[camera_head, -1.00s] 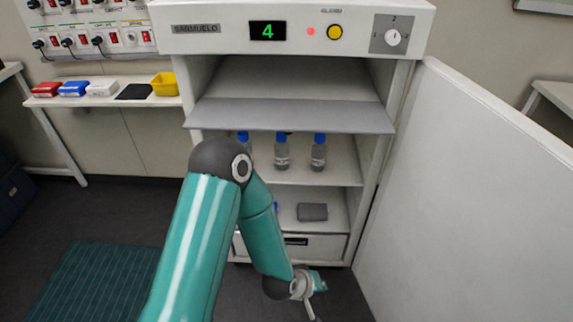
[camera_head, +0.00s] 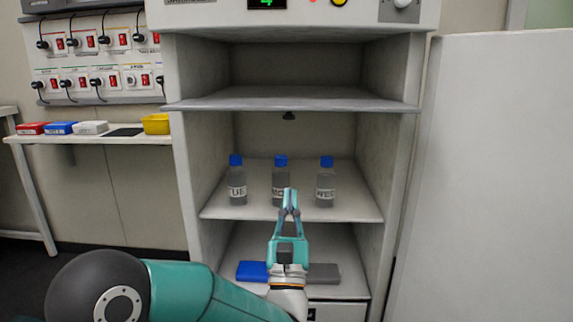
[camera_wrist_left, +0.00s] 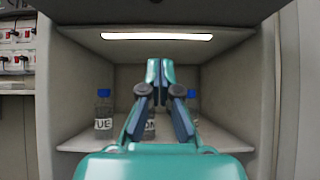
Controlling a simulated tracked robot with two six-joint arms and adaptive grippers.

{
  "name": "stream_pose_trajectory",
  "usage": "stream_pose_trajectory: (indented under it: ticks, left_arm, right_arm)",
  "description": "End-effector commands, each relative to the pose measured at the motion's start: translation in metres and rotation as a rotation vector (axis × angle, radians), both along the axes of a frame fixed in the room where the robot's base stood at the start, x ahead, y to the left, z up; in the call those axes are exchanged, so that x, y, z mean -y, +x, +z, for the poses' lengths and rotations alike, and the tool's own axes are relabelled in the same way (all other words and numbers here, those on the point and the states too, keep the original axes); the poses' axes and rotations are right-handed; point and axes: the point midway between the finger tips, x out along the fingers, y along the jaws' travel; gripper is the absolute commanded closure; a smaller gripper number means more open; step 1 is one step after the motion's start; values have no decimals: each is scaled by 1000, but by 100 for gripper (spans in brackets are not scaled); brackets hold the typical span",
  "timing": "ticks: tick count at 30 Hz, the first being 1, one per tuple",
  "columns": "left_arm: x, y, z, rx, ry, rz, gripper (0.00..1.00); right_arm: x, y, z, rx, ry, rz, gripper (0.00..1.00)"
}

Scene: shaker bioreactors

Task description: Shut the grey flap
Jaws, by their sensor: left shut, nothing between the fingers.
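The grey flap (camera_head: 290,104) lies roughly level across the front of the cabinet, between the empty upper compartment and the bottle shelf. It stands open, seen nearly edge-on. Its dark underside (camera_wrist_left: 150,10) crosses the top of the left wrist view. My left gripper (camera_head: 290,196) is shut and empty, pointing upward in front of the middle bottle. It is below the flap, with a clear gap between them. In the left wrist view the closed fingertips (camera_wrist_left: 160,66) are centred before the bottle compartment. My right gripper is out of view.
Several labelled bottles, including a left one (camera_head: 237,182) and a right one (camera_head: 326,184), stand on the shelf behind my gripper. A blue box (camera_head: 252,271) and a grey box (camera_head: 324,273) lie below. The open white door (camera_head: 490,170) blocks the right side.

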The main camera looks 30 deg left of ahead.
Motion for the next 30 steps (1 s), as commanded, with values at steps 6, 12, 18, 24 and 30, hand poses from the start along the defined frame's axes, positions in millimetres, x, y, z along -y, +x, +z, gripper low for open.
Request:
stream_pose_trajectory:
  ticks: [6,12,18,24,30]
  left_arm:
    - [-8,3,15,46,-22,-13,100]
    - [-21,24,38,45,-19,-10,100]
    - [-37,50,67,43,-20,-10,100]
    - [-42,56,96,43,-20,-12,100]
    - [-42,56,110,39,-20,-13,100]
  right_arm:
    - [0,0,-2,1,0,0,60]
    - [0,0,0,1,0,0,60]
    - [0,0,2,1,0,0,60]
    - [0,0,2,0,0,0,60]
    - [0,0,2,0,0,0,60]
